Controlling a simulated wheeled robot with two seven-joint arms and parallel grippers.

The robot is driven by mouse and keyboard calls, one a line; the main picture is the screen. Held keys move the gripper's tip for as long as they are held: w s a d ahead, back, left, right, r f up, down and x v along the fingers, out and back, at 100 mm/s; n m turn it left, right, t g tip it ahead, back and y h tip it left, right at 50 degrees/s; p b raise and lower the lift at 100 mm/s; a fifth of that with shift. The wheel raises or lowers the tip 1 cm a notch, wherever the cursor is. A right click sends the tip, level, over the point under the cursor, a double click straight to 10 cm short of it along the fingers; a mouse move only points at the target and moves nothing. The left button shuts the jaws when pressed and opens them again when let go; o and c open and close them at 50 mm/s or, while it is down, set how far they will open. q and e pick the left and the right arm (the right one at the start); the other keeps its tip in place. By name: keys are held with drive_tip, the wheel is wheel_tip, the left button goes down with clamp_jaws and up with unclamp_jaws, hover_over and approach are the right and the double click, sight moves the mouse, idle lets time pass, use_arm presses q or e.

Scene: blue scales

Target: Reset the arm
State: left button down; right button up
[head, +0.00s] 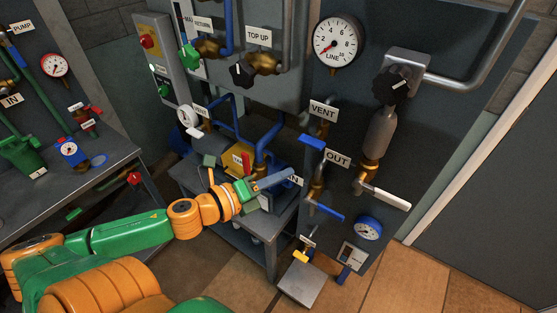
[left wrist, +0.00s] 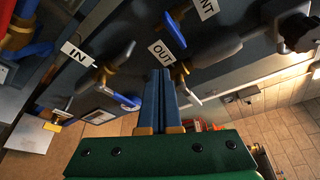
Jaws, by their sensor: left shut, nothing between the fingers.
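My left arm (head: 125,232), green and orange, reaches in from the left in the head view. Its left gripper (head: 284,176) is at the middle of the picture, in front of the low bench and left of the OUT valve. Its blue fingers are together, with nothing held between them. In the left wrist view the fingers (left wrist: 161,85) lie side by side and point toward the panel near the OUT label (left wrist: 161,52). My right gripper does not show.
A low grey bench (head: 231,228) with pipework stands behind the gripper. The panel carries a LINE gauge (head: 337,42), a white-handled valve (head: 385,196), a blue handle (head: 325,211) and a blue gauge (head: 368,228). A grey plate (head: 302,284) is low in front. Open floor (head: 440,285) lies right.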

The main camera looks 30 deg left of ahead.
use_arm(q)
drive_tip(key=s+a+f+n+g+y+b, duration=0.1)
drive_tip(key=a+f+n+y, duration=0.2)
drive_tip(key=a+f+n, duration=0.35)
drive_tip(key=s+a+f+n+g+y+b, duration=0.1)
drive_tip(key=s+a+f+n+y, duration=0.2)
drive_tip(key=f, duration=0.6)
drive_tip(key=s+a+f+n+g+y+b, duration=0.1)
drive_tip(key=s+a+f+n+g, duration=0.15)
drive_tip(key=f, duration=0.55)
drive_tip(key=s+a+f+n+g+y+b, duration=0.1)
drive_tip(key=s+f+n+g, duration=0.1)
drive_tip(key=s+f+n, duration=0.35)
drive_tip(key=s+d+f+n+g+h+b, duration=0.1)
drive_tip(key=s+d+f+n+g, duration=0.3)
drive_tip(key=s+d+f, duration=0.4)
drive_tip(key=s+d+f+n+g+h+b, duration=0.1)
drive_tip(key=s+d+f+n+g, duration=0.2)
drive_tip(key=s+d+f, duration=0.5)
drive_tip(key=s+f, duration=0.3)
drive_tip(key=f, duration=0.2)
drive_tip(key=shift+s+d+n+g+h, duration=0.2)
drive_tip(key=shift+d+n+g+h, duration=0.05)
drive_tip(key=shift+n+g+h, duration=0.15)
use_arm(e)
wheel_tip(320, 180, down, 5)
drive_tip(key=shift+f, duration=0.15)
